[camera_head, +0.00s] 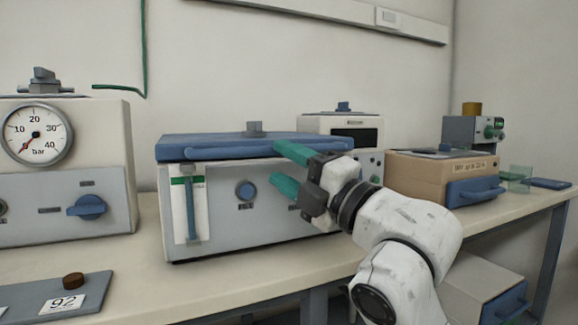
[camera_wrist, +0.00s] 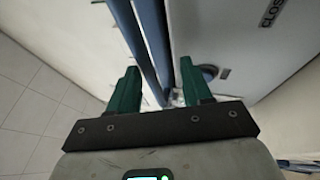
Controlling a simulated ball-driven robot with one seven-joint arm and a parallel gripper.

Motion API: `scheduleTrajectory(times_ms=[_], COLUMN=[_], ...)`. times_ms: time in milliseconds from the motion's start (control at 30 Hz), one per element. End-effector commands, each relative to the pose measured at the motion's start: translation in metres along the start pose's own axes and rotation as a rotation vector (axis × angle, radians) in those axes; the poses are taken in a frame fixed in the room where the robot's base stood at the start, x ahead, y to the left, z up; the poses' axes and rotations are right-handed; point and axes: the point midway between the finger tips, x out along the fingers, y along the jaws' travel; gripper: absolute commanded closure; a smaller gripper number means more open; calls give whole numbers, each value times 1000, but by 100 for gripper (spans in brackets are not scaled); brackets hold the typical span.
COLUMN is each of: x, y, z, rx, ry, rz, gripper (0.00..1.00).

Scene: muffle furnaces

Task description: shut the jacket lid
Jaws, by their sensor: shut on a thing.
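The blue jacket lid (camera_head: 225,147) lies almost flat on top of the wide grey box (camera_head: 285,222) in the middle of the bench. I cannot tell whether a thin gap is left under it. My gripper (camera_head: 275,163) is at the right part of the lid's front, one green finger above the lid's front edge and one below. It is shut on the lid's front bar. In the wrist view the blue bar (camera_wrist: 153,40) runs between my fingers (camera_wrist: 158,70), and the box front lies to the right. My fingers partly hide the lid's right front.
A unit with a pressure gauge (camera_head: 37,133) stands at the left. A white instrument (camera_head: 345,125) stands behind the lid's right end. A tan box (camera_head: 425,175) with a blue handle is farther right. A grey plate (camera_head: 95,290) lies at the front left. The bench front is otherwise clear.

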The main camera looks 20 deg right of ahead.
Motion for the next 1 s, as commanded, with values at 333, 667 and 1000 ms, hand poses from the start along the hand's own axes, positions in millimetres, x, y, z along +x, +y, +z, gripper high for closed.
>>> scheduleTrajectory(times_ms=[333,667,1000], x=[0,-40,-92], y=[-1,1,0], z=[0,2,2], rx=[1,2,-6], ry=[0,-4,-4], rz=[-6,-2,3], gripper=[58,58,58])
